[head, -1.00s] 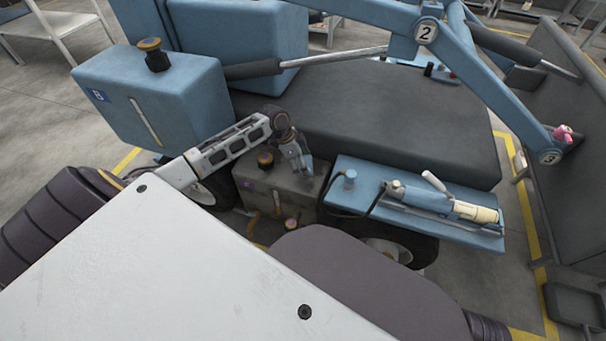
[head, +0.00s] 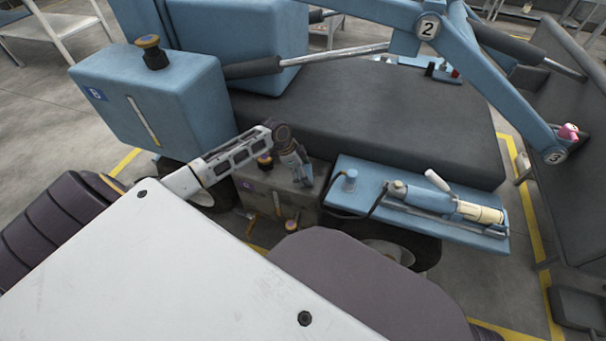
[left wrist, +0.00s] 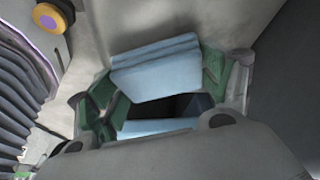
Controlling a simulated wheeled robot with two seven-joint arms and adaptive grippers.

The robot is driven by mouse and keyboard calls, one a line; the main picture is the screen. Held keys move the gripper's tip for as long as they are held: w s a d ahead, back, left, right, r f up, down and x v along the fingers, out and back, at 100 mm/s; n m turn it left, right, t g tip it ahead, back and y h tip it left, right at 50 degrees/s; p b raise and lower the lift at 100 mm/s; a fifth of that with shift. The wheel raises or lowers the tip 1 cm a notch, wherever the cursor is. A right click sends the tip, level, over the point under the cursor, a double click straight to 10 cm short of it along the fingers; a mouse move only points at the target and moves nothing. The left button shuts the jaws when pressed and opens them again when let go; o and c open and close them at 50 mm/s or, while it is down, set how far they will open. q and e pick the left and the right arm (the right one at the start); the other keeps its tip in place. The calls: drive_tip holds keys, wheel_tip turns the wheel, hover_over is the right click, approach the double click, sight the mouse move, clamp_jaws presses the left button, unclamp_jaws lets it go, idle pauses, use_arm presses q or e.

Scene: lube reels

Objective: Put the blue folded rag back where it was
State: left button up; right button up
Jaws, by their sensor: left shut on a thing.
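The blue folded rag (left wrist: 158,70) is between the green-padded fingers of my left gripper (left wrist: 160,88) in the left wrist view. Its layered folds show along the upper edge. Another light blue strip (left wrist: 160,125) shows lower between the fingers; I cannot tell whether it belongs to the rag. In the head view my left gripper (head: 303,184) points down over the grey tank (head: 276,180), beside its dark, yellow-ringed cap. The gap between rag and tank top is hard to judge. My right gripper is not in view.
The yellow-ringed cap (left wrist: 48,18) stands close by at upper left in the wrist view. Right of the tank, a blue shelf (head: 345,203) carries a hand pump (head: 432,198). The long dark deck (head: 370,125) rises behind. A red-topped part (head: 292,226) is below the tank.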

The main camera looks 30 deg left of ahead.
use_arm(q)
drive_tip(key=shift+f, duration=0.25)
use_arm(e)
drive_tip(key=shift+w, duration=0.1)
use_arm(q)
drive_tip(key=o, duration=0.9)
drive_tip(key=shift+r, duration=0.1)
drive_tip(key=shift+a+r, duration=0.1)
drive_tip(key=shift+r, duration=0.1)
drive_tip(key=shift+s+a+r+p, duration=0.15)
drive_tip(key=shift+a+r+p, duration=0.15)
drive_tip(key=shift+r, duration=0.35)
drive_tip(key=p+v, duration=0.1)
drive_tip(key=v, duration=0.3)
drive_tip(key=shift+r+p, duration=0.25)
drive_tip(key=shift+p, duration=0.1)
drive_tip(key=shift+p+v, duration=0.85)
drive_tip(key=shift+v, duration=2.05)
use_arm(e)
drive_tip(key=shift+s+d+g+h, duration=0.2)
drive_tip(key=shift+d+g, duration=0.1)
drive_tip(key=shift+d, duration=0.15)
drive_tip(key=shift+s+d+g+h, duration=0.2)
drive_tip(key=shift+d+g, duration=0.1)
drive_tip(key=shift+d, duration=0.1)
